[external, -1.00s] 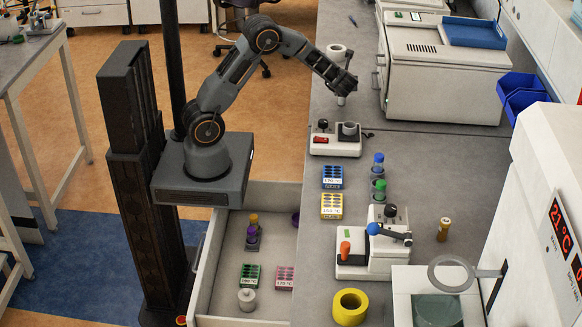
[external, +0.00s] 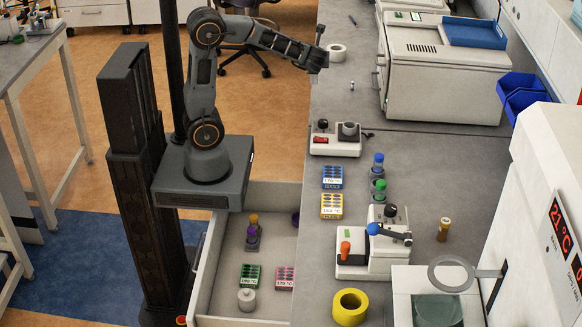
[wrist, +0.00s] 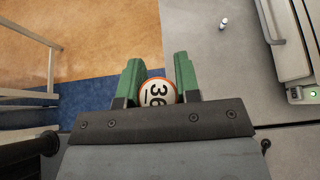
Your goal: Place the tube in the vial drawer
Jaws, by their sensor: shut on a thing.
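My gripper (external: 318,60) is raised over the left edge of the bench, near its far end. In the wrist view its green fingers (wrist: 158,75) are closed on a round-topped tube (wrist: 158,92), seen end-on. I cannot make the tube out clearly in the external view. The open drawer (external: 228,265) is below the bench, in front of my base.
A white roll (external: 337,51) and a small upright piece (external: 351,86) are on the bench near my gripper. A small device (external: 335,139), blue rack (external: 332,177), yellow rack (external: 331,206) and yellow ring (external: 350,307) line the bench's left side. Bench edge overhangs the drawer's right side.

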